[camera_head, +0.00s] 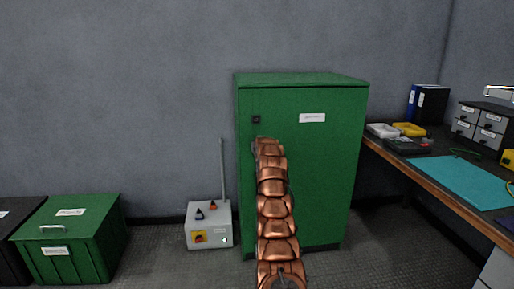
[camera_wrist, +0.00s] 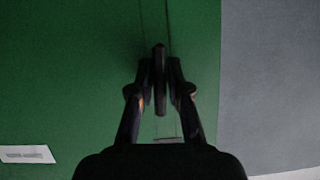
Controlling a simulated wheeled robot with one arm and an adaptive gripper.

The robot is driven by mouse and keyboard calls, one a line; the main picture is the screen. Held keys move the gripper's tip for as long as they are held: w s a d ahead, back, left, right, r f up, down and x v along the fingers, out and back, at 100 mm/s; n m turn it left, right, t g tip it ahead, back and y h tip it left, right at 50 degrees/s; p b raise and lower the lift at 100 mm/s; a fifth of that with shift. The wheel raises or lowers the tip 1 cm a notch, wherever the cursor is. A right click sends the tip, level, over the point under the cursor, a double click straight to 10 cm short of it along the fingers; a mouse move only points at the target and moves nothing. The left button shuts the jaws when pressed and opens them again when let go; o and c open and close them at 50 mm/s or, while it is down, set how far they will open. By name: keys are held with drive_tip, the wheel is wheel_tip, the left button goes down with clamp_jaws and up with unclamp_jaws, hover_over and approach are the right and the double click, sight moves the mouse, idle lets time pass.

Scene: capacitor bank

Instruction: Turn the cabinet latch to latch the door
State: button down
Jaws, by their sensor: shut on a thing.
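The green cabinet (camera_head: 318,165) stands against the wall, and its door looks closed flush. In the wrist view its green door face (camera_wrist: 60,70) fills the left and middle. The latch handle (camera_wrist: 160,58) is a dark narrow bar, upright in the wrist view. My gripper (camera_wrist: 160,82) is shut on the handle, with one finger on each side. In the head view my arm hides the gripper and the handle. A small dark square fitting (camera_head: 256,119) shows near the door's upper left edge.
A grey control box (camera_head: 209,226) and a green lidded bin (camera_head: 76,238) stand on the floor to the left. A workbench with a teal mat (camera_head: 462,181) is to the right. A white label (camera_wrist: 27,154) is on the door.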

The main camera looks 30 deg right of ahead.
drive_tip(key=shift+n+h, duration=0.3)
drive_tip(key=shift+n, duration=0.1)
drive_tip(key=c, duration=1.1)
unclamp_jaws()
drive_tip(key=shift+s+r, duration=0.1)
drive_tip(key=shift+s, duration=0.1)
drive_tip(key=shift+v, duration=5.8)
drive_tip(key=shift+r, duration=0.1)
